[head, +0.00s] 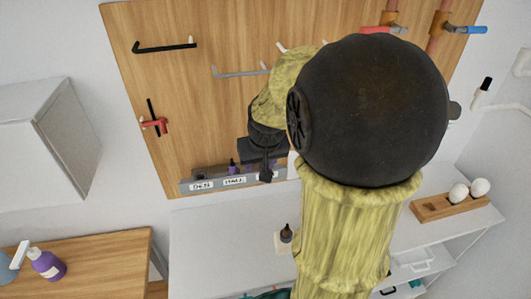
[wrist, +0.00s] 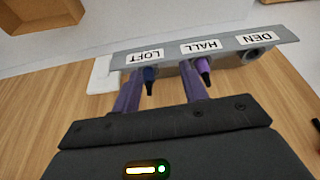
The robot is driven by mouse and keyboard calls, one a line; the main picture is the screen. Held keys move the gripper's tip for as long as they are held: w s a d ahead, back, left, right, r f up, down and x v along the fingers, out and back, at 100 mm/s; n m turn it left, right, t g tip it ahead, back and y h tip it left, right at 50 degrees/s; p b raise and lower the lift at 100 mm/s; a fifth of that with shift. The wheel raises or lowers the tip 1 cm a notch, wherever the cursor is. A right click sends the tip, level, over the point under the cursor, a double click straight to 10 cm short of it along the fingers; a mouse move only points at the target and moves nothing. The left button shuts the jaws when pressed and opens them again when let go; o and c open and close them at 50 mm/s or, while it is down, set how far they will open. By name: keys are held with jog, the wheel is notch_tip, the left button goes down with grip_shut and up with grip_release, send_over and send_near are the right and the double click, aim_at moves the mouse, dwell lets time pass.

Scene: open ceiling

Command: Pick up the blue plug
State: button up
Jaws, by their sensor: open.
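A blue plug (wrist: 150,76) with a dark tip sits at the LOFT position of a grey labelled strip (wrist: 180,50) in the wrist view. My gripper (wrist: 161,72) is open, its two purple fingers reaching toward the strip. The blue plug shows between the fingers, closer to the left one; I cannot tell whether they touch. A purple plug (wrist: 204,68) sits at HALL, just right of the right finger. The DEN position has an empty round socket (wrist: 256,51). In the head view my gripper (head: 265,172) is at the strip (head: 215,180) and the blue plug is hidden.
The strip is on a wooden wall board (head: 195,90) with hooks and a red-handled tool (head: 154,124). Below, a white counter (head: 215,225) holds a small dark-topped item (head: 286,233) and a wooden block (head: 430,208) with white round objects. My arm hides the middle.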

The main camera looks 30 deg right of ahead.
jog(key=shift+m, duration=0.3)
jog(key=d+r, duration=0.1)
jog(key=w+d+r, duration=0.1)
jog(key=r, duration=0.1)
jog(key=d+r, duration=0.1)
jog(key=shift+w+d+r, duration=0.2)
jog(key=shift+w+d, duration=0.05)
jog(key=shift+w, duration=0.05)
jog(key=shift+f, duration=0.1)
jog(key=shift+p+x, duration=0.45)
jog(key=shift+x, duration=0.6)
jog(key=shift+p+x, duration=0.95)
jog(key=shift+x, duration=1.7)
jog(key=shift+a, duration=0.2)
grip_shut()
